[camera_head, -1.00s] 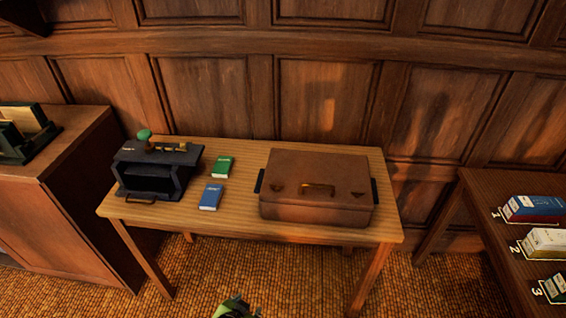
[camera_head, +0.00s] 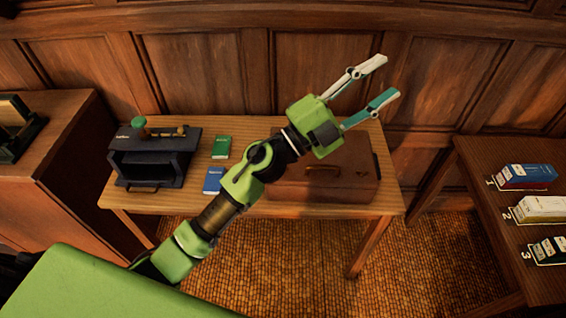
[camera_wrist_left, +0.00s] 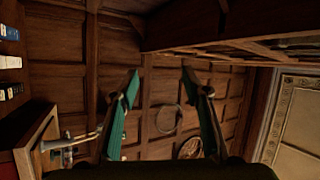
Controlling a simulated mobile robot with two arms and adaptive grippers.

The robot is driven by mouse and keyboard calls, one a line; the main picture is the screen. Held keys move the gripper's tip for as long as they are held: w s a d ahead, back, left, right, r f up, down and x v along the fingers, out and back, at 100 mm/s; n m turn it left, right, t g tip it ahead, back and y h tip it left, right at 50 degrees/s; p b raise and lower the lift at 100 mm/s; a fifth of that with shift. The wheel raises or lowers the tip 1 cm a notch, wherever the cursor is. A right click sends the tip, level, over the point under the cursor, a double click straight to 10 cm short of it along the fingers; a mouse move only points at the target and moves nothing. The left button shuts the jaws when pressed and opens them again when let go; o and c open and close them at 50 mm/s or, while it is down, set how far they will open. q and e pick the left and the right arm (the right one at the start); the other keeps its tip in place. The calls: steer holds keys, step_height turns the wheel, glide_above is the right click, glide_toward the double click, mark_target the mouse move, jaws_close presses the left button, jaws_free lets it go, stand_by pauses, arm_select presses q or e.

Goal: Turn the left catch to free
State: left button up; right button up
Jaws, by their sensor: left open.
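A brown leather case (camera_head: 335,189) lies shut on the wooden table. My left arm crosses in front of the case, and I cannot make out the left catch now. My left gripper (camera_head: 387,79) is open and empty, raised above and beyond the case and pointing up to the right. In the left wrist view its two fingers (camera_wrist_left: 160,78) stand apart with nothing between them. My right gripper is in neither view.
A black device with a green knob (camera_head: 138,122), a green book (camera_head: 221,148) and a blue book (camera_head: 213,180) share the table (camera_head: 150,201). Boxes (camera_head: 525,175) stand on numbered places on the right table. Panelled wall is behind.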

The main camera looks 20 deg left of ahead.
arm_select(q)
steer(key=s+d+f+m+g+h, duration=0.2)
steer(key=d+f+m+g, duration=0.1)
steer(key=d+m+g, duration=0.4)
step_height(320, 180, down, 10)
steer(key=m+g+y, duration=0.5)
steer(key=g+y, duration=0.1)
steer(key=w+a+f+g+y, duration=0.1)
steer(key=w+a+f+y, duration=0.1)
steer(key=a+f+y, duration=0.3)
steer(key=w+a+f+y, duration=0.1)
steer(key=a+f+y, duration=0.1)
steer(key=a, duration=0.5)
steer(key=a+r+n+g+y, duration=0.15)
steer(key=a+y, duration=0.45)
steer(key=a, duration=0.8)
steer(key=shift+n, duration=0.35)
steer(key=f+p, duration=0.1)
steer(key=f, duration=0.3)
steer(key=f+p, duration=0.1)
steer(key=f, duration=0.4)
steer(key=w+f+p, duration=0.1)
steer(key=f, duration=0.3)
steer(key=shift+d+f, duration=0.1)
steer(key=shift+f, duration=0.3)
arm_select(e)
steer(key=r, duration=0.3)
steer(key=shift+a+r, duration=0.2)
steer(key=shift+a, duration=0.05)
